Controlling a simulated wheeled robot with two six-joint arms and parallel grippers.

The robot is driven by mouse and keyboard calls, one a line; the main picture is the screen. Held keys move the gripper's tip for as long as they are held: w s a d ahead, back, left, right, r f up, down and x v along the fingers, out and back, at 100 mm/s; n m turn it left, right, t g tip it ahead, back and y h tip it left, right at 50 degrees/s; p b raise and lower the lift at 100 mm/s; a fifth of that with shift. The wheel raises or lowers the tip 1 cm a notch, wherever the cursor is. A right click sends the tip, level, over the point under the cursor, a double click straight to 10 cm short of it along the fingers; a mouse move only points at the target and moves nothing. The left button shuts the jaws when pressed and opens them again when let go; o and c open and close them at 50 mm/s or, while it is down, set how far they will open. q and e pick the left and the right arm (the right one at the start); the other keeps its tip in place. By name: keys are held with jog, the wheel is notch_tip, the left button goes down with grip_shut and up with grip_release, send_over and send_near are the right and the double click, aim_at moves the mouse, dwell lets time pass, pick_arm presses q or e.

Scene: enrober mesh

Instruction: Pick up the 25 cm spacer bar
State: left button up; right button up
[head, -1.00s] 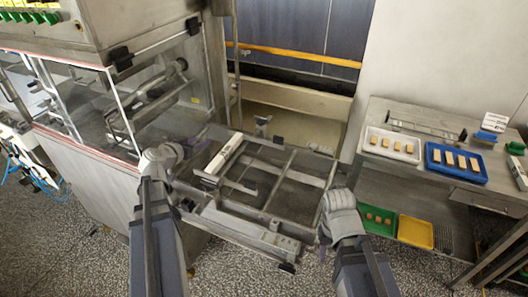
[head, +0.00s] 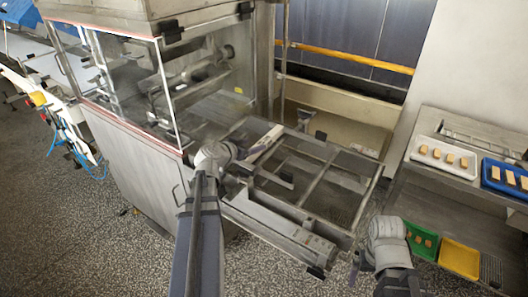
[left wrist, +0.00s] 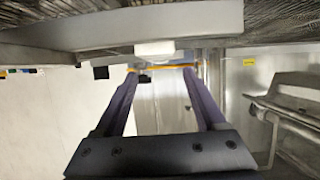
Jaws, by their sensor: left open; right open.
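A pale narrow bar (head: 264,143) lies on the metal mesh frame (head: 310,215) in the middle of the head view. It may be the 25 cm spacer bar; its length cannot be read. My left gripper (head: 243,158) is at the frame's left side, close to the bar's near end; contact cannot be told. In the left wrist view its two purple fingers (left wrist: 160,72) stand apart with nothing held between them. A metal beam with a small white block (left wrist: 154,48) passes above the fingertips. My right gripper (head: 355,268) is low, right of the frame's near corner, and holds nothing visible.
The glass-sided machine (head: 190,80) stands left of the frame. A side bench at right carries a white tray (head: 440,167) and a blue tray (head: 505,188) with small blocks. Green and yellow trays (head: 460,258) sit below. Speckled floor is open at lower left.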

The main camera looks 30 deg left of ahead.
aim_at(263, 141)
pick_arm(q)
jog(key=shift+w, duration=0.4)
jog(key=b+x, duration=0.2)
jog(key=x, duration=0.4)
jog(key=shift+w+f, duration=0.1)
jog(key=shift+w, duration=0.05)
jog(key=shift+c, duration=0.5)
grip_shut()
